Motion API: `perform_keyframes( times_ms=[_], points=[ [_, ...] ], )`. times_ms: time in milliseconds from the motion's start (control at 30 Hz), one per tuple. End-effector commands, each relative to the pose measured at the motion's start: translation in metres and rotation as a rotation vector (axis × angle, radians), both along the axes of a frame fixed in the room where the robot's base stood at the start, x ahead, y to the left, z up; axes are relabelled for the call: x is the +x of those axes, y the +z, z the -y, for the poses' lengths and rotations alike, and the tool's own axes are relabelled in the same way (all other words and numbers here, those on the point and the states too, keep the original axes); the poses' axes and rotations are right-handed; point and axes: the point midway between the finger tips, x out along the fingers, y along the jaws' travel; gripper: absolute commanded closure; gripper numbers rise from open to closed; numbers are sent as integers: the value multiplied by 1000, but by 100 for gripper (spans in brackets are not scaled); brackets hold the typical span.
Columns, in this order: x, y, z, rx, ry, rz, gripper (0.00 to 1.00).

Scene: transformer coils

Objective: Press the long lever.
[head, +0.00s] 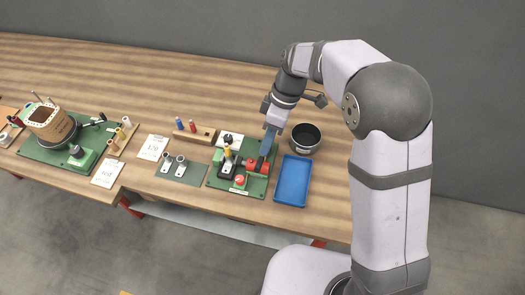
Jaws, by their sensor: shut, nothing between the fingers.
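My gripper (265,152) points down with its blue fingers shut and nothing between them. It is over the right part of a green board (257,190) at the front of the bench. Red parts (257,167) sit right under or beside the fingertips; I cannot tell whether they touch. The board also carries a black piece with a yellow top (228,158) and a red round button (240,180). I cannot make out for sure which part is the long lever; the gripper hides some of this area.
A blue tray (306,184) and a dark round bowl (317,139) stand close on the right. A wooden block with small pegs (204,137) and a grey-green plate with metal cylinders (190,173) lie left. A coil station (52,125) is far left. The back of the bench is clear.

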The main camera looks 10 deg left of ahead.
Motion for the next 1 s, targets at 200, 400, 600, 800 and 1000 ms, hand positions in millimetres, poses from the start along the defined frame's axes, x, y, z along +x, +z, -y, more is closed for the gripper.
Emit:
perform_keyframes(
  times_ms=[200,400,600,800,1000],
  points=[
    [-9,-26,-5,-2,2,-3,100],
    [-11,-39,-8,-1,0,-1,100],
    [-11,-42,-8,-1,0,0,100],
    [-11,-42,-8,-1,0,0,100],
    [-15,-51,-9,0,2,40,100]
  ],
)
